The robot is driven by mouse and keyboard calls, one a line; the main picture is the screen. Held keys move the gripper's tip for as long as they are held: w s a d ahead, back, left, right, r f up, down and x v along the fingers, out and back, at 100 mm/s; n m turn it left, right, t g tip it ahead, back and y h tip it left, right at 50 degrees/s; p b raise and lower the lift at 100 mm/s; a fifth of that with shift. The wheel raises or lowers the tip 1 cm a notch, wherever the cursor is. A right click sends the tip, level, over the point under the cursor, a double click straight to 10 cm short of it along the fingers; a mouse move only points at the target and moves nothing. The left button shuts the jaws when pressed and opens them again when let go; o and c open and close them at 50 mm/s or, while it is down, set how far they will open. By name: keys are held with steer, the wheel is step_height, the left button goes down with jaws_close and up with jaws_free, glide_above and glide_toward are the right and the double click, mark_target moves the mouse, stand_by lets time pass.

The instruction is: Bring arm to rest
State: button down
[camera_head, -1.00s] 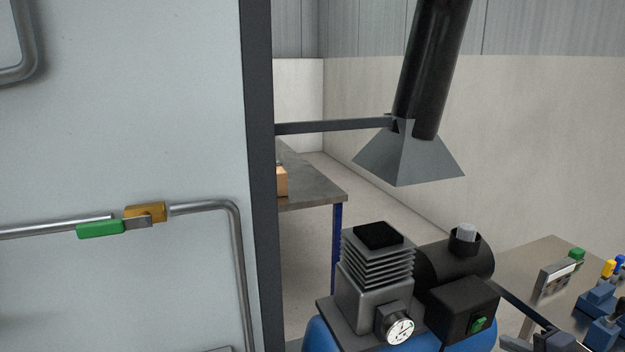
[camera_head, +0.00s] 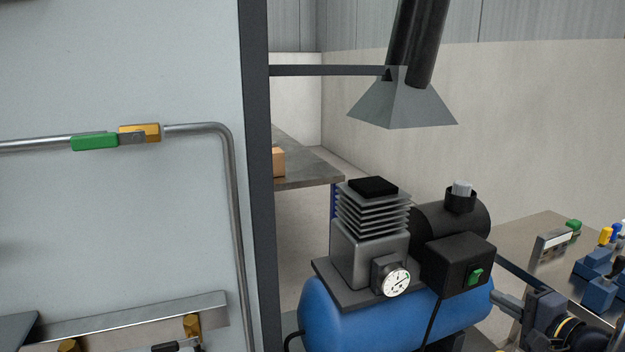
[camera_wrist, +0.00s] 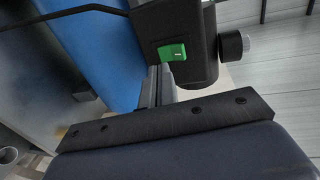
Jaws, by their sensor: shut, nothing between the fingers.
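My gripper (camera_head: 500,298) is at the lower right in the head view, beside the right end of the blue compressor tank (camera_head: 375,318). My dark wrist and arm run from it to the lower right corner. In the wrist view, the fingers of my gripper (camera_wrist: 160,74) are together and hold nothing. They point toward the compressor's black switch box (camera_wrist: 190,22) and its green switch (camera_wrist: 172,52). In the head view the switch box (camera_head: 452,258) is above and left of the fingers. I cannot tell whether the fingertips touch anything.
A bench (camera_head: 545,225) with blue fittings (camera_head: 598,290) stands at the right, near my arm. A grey panel with a pipe (camera_head: 195,128) and a green-handled valve (camera_head: 95,141) fills the left. An extraction hood (camera_head: 403,100) hangs above the compressor. A worktable (camera_head: 310,172) stands behind.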

steer(key=f+v, duration=0.2)
steer(key=v, duration=0.7)
steer(key=w+a+r+p, duration=0.1)
steer(key=w+p, duration=0.3)
steer(key=w, duration=0.4)
steer(key=shift+w+a+r+g+p, duration=0.2)
steer(key=shift+a+r+g+p, duration=0.15)
steer(key=shift+a, duration=0.5)
